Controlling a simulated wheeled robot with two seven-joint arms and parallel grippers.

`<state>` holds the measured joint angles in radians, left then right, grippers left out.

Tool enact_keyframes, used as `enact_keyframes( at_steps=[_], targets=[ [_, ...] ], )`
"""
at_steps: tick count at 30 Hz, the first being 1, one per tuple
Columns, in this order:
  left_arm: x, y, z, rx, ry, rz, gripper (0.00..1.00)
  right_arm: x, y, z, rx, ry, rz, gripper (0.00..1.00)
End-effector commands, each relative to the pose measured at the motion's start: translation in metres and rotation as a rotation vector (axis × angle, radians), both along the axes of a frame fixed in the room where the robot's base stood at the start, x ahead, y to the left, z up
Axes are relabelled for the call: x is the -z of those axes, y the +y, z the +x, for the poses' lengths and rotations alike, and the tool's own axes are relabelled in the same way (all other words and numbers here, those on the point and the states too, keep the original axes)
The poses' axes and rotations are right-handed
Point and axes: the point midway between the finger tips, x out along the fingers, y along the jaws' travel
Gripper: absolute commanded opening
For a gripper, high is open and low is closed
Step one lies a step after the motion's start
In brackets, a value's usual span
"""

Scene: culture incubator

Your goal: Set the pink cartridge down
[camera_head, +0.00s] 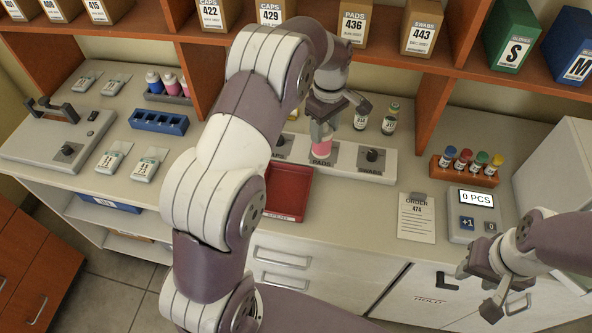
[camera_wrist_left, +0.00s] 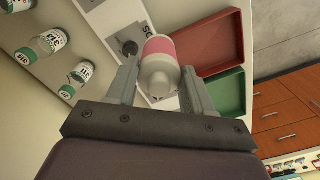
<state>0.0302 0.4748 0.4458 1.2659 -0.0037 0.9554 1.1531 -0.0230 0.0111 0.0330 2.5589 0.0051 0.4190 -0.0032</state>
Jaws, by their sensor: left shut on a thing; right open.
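The pink cartridge (camera_head: 321,146) is upright in my left gripper (camera_head: 323,122), over the PADS place in the middle of the white panel (camera_head: 343,157). In the left wrist view the cartridge (camera_wrist_left: 159,55) has a pink band and a white nozzle end, between the two fingers of the left gripper (camera_wrist_left: 160,85). I cannot tell whether its base touches the panel. My right gripper (camera_head: 487,283) is open and empty at the lower right, in front of the counter.
Small vials (camera_head: 389,119) stand behind the panel. An order card (camera_head: 415,220), a counter device (camera_head: 474,214) and a rack of colored-cap tubes (camera_head: 464,170) are to the right.

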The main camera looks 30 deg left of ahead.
Motion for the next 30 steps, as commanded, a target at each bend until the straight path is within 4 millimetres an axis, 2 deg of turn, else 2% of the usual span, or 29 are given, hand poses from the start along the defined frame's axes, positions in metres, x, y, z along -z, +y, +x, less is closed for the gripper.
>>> enact_keyframes(
  at_steps=[1,3,9,12,14,21,30],
  targets=[
    [0.02,0.008,-0.01,-0.005,0.0,0.0,0.02,0.024,0.0,-0.001,0.0,0.001,0.0,0.43],
    [0.017,0.02,-0.029,-0.006,0.007,0.0,0.02,0.003,0.0,-0.001,0.0,0.004,0.0,0.43],
    [0.049,0.051,-0.072,-0.004,0.004,-0.001,0.02,-0.013,0.0,0.0,0.0,0.001,0.0,0.43],
    [0.059,0.059,-0.083,-0.003,0.002,0.0,0.02,-0.015,0.0,0.0,0.0,0.001,0.0,0.43],
    [0.064,0.062,-0.086,-0.002,0.002,0.0,0.02,-0.016,0.0,0.0,0.0,0.002,0.0,0.43],
    [0.102,0.062,-0.088,-0.001,0.002,0.0,0.02,-0.027,0.0,0.0,0.0,0.001,0.0,0.43],
    [0.106,0.062,-0.087,-0.001,0.0,0.0,0.02,-0.024,0.0,0.0,0.0,0.002,0.0,0.43]
  ],
)
